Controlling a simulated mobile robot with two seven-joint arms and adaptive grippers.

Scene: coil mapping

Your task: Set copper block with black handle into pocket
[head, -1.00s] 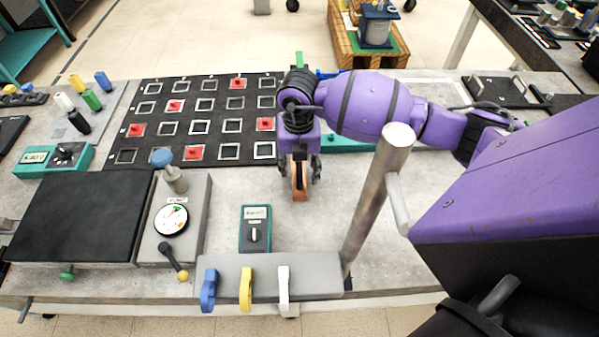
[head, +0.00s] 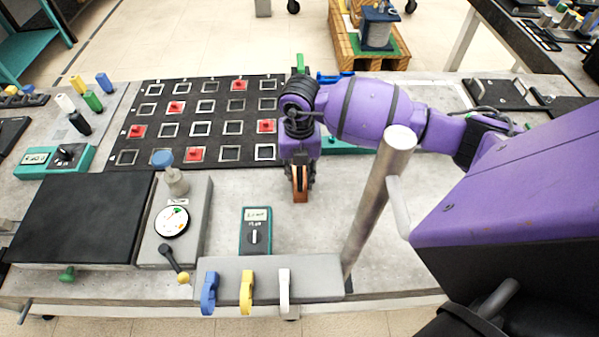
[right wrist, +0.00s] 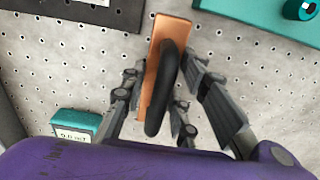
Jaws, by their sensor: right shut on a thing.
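The copper block (right wrist: 151,80) with its black handle (right wrist: 161,90) is between the fingers of my right gripper (right wrist: 172,112) in the right wrist view. My right gripper (head: 301,180) also shows in the head view, pointing down, shut on the block (head: 300,187). The block hangs edge-on over the bare perforated table, right of the black board (head: 216,110). The board carries rows of square-framed pockets, several with red pieces in them. I cannot tell whether the block touches the table. My left gripper is not in view.
A teal meter (head: 256,231) stands in front of the gripper, behind a grey rack (head: 320,276) with blue, yellow and white hooks. A gauge unit (head: 197,238) and black plate (head: 82,218) are at left. A metal post (head: 377,200) rises at right.

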